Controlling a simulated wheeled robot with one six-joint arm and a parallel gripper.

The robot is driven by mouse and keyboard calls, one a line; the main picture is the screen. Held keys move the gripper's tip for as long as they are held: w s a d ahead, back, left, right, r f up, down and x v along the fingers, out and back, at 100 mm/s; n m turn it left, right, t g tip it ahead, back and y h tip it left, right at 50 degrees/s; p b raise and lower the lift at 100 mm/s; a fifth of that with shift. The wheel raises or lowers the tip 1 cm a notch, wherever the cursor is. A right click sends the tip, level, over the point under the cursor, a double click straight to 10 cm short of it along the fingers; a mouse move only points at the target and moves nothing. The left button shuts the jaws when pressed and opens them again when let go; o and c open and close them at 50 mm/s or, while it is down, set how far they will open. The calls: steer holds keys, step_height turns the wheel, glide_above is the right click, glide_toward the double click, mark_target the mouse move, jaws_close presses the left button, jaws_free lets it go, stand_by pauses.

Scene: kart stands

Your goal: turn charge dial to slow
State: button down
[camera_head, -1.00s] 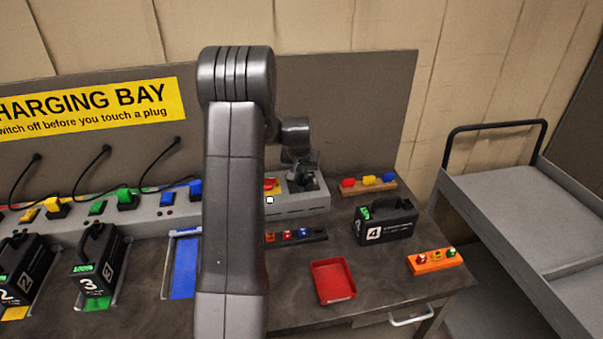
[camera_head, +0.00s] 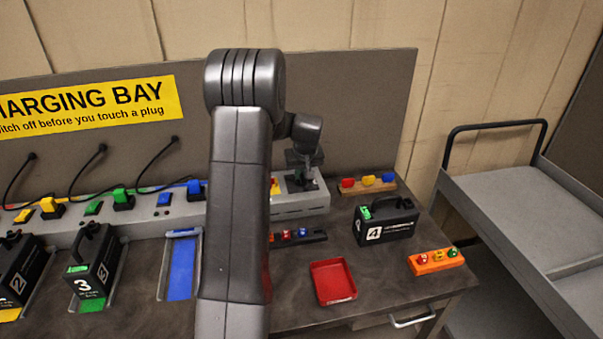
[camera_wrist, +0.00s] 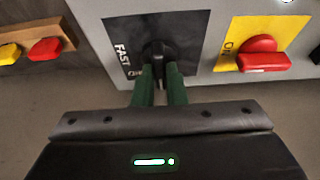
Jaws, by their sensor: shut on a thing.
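The charge dial (camera_wrist: 158,50) is a black knob on a dark square plate (camera_wrist: 122,28) on the grey charger box (camera_head: 306,207). The plate reads FAST at its left; a second label by the fingers is mostly covered. The dial's pointing direction is hard to tell. My gripper (camera_wrist: 160,80) has its two green fingers close together on the dial. In the head view, my gripper (camera_head: 301,178) is over the box top and hides the dial.
A red switch (camera_wrist: 260,55) on a yellow plate marked ON sits right of the dial in the wrist view. A wooden block with coloured pieces (camera_head: 368,189), black battery 4 (camera_head: 386,222) and a red tray (camera_head: 333,282) stand nearby. A cart (camera_head: 520,200) is at right.

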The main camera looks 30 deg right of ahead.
steer(key=c, duration=1.5)
jaws_free()
steer(key=shift+o, duration=0.2)
steer(key=b+v, duration=0.2)
steer(key=v, duration=1.2)
steer(key=shift+f, duration=0.2)
steer(key=p+x, duration=0.2)
steer(key=x, duration=1.1)
steer(key=shift+w+f, duration=0.2)
steer(key=shift+f, duration=0.05)
